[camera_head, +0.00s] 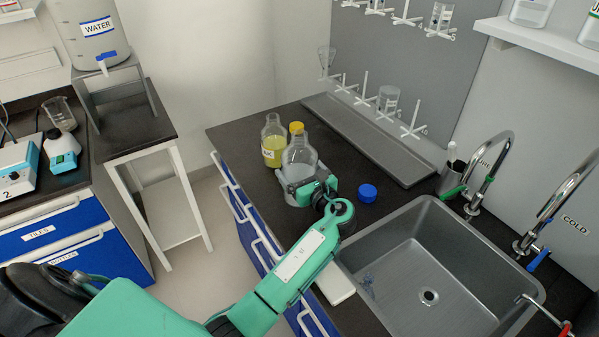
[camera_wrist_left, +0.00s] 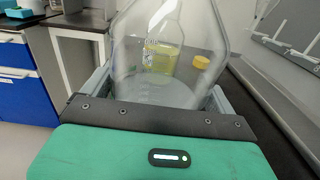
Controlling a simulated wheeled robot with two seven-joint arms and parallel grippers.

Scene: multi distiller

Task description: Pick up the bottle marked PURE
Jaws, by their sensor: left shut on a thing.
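A clear glass bottle (camera_head: 299,158) stands upright near the left edge of the dark counter. It fills the middle of the left wrist view (camera_wrist_left: 150,88). No PURE marking can be read on it from here. My left gripper (camera_head: 305,188) is shut around its lower body. I cannot tell whether its base touches the counter. Behind it stands an open bottle of yellow liquid (camera_head: 273,145) with a label partly hidden; it also shows through the glass in the left wrist view (camera_wrist_left: 162,50). My right gripper is not in view.
The sink (camera_head: 400,262) is at front right, and a grey drip tray (camera_head: 365,138) with a peg rack is behind. A water tank (camera_head: 88,35) stands far left.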

